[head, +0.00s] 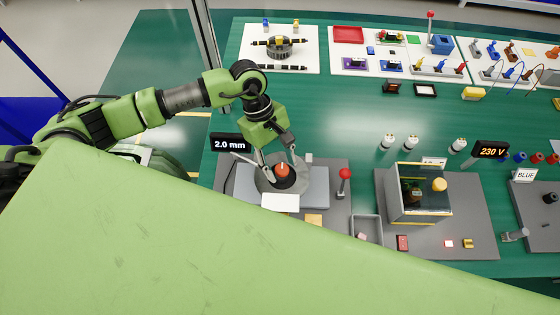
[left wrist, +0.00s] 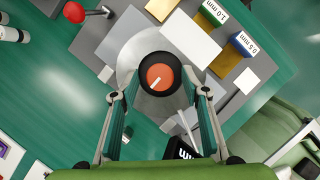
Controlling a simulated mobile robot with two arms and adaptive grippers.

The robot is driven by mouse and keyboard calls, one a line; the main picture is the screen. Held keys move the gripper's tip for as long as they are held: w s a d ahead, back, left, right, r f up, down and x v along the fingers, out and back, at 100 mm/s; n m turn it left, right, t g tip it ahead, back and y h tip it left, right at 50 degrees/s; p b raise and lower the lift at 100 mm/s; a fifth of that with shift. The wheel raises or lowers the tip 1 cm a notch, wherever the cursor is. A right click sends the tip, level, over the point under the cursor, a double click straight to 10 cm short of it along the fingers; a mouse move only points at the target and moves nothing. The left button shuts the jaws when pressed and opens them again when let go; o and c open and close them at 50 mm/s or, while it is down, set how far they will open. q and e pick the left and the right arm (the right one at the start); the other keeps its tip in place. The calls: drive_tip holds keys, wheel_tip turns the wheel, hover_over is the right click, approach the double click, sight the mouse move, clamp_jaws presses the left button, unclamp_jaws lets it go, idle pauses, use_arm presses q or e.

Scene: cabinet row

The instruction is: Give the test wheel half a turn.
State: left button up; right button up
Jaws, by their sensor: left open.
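The test wheel appears to be the round black knob with an orange top (head: 282,169) on a pale grey disc at the left grey station. In the left wrist view the orange top (left wrist: 160,77) carries a short white mark pointing to the lower left. My left gripper (head: 281,163) is open above the disc. In the left wrist view its two fingers (left wrist: 158,94) stand on either side of the knob. A gap shows at the left finger; whether the right finger touches is hard to tell. My right gripper is in neither view.
A black display (head: 231,143) reads 2.0 mm beside the station. A red ball-topped lever (head: 344,175) stands to its right. A clear-sided box (head: 420,205) stands on the neighbouring grey plate. The green bench (head: 330,115) is clear behind the station.

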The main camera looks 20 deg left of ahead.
use_arm(q)
drive_tip(key=c, duration=1.1)
